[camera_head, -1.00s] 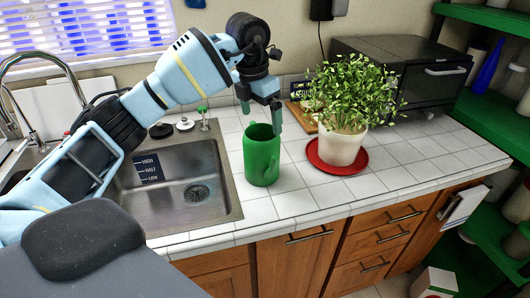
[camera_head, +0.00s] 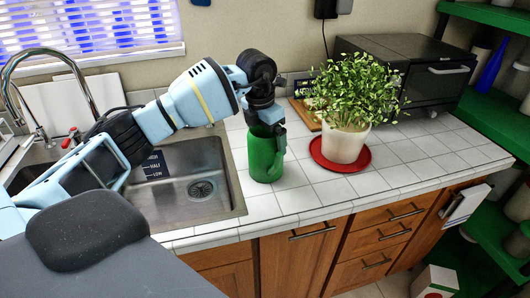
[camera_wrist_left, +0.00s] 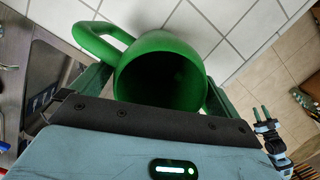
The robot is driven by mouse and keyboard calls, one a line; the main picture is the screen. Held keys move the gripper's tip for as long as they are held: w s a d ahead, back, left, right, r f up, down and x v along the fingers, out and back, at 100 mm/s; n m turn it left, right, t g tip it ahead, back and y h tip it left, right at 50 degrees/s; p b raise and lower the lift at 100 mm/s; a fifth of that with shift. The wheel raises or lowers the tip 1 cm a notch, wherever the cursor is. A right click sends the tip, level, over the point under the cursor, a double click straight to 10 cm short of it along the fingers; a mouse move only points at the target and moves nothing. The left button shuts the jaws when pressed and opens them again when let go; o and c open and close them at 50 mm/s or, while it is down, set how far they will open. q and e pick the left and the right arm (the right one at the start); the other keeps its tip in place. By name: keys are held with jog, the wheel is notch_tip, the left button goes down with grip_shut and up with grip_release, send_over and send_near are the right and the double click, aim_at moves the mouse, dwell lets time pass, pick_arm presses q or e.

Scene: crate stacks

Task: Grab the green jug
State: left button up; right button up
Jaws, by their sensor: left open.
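The green jug (camera_head: 264,160) stands upright on the white tiled counter, just right of the sink. My left gripper (camera_head: 266,130) points down at the jug from above, with its fingers at the level of the jug's upper part. In the left wrist view the jug (camera_wrist_left: 160,75) shows its dark open mouth between the two green fingers, and its handle (camera_wrist_left: 90,38) sticks out to the upper left. The left gripper (camera_wrist_left: 155,95) is open around the jug; whether a finger touches it I cannot tell. My right gripper is not in the head view.
A potted plant (camera_head: 343,145) on a red saucer (camera_head: 325,163) stands close to the right of the jug. The metal sink (camera_head: 225,200) lies to the left. A dark oven (camera_head: 440,78) is at the back right. Counter tiles (camera_head: 290,200) in front are clear.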

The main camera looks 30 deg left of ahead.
pick_arm(q)
jog(key=shift+c, duration=0.4)
jog(key=c, duration=1)
jog(key=shift+r, duration=0.15)
jog(key=shift+c, duration=0.2)
